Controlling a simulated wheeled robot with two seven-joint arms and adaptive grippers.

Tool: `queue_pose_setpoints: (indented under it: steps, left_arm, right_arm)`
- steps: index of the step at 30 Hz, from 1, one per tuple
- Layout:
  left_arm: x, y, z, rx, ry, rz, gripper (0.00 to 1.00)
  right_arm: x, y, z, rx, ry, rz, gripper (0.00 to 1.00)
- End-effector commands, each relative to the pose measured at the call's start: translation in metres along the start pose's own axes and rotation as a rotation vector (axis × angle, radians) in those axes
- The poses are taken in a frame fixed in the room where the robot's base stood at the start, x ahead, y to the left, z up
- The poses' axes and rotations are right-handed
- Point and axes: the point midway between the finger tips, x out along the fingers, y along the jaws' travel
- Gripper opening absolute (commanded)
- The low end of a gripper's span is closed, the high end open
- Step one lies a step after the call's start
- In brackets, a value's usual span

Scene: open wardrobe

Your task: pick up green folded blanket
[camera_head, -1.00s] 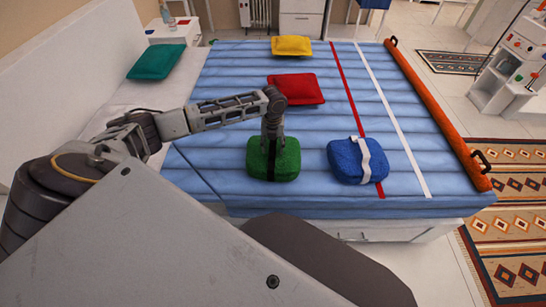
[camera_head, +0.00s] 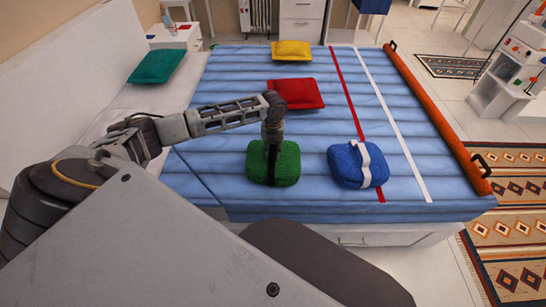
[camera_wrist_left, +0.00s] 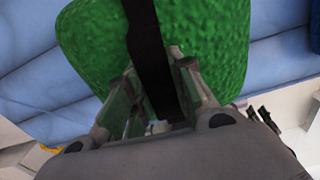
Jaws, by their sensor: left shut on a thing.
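The green folded blanket (camera_head: 260,163) has a dark strap around its middle. It is at the front middle of the blue bed in the head view, and whether it touches the mattress is hard to tell. My left gripper (camera_head: 273,143) points down onto its top and is shut on it at the strap. In the left wrist view the green blanket (camera_wrist_left: 220,40) fills the upper middle, and the fingers of my left gripper (camera_wrist_left: 158,95) sit either side of the dark strap. My right gripper is not in view.
The bed (camera_head: 225,125) has a blue ribbed cover. A blue folded blanket (camera_head: 345,165) with a white strap lies to the right. Red (camera_head: 297,92), yellow (camera_head: 291,50) and teal (camera_head: 157,65) cushions lie farther back. An orange roll (camera_head: 435,110) runs along the right edge.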

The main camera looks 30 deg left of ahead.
Motion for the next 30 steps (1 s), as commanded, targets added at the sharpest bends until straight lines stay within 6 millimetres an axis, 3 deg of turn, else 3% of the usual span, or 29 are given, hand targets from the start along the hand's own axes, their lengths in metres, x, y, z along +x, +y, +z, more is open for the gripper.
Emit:
queue_pose_setpoints:
  steps: [8,13,16,24,30]
  left_arm:
    - [-0.011,0.000,0.001,-0.001,-0.002,-0.001,0.00]
    - [-0.030,0.000,0.001,0.000,-0.004,-0.001,0.00]
    - [-0.044,-0.001,0.001,0.000,-0.003,-0.002,0.00]
    - [-0.083,0.000,0.001,-0.001,-0.003,-0.002,0.00]
    - [-0.098,0.000,0.001,-0.001,0.000,-0.001,0.00]
  right_arm:
    - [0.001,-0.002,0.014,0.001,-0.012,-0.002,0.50]
    - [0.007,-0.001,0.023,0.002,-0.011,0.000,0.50]
    - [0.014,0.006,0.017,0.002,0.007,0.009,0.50]
    - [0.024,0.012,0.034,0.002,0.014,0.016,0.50]
    - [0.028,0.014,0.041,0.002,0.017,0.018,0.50]
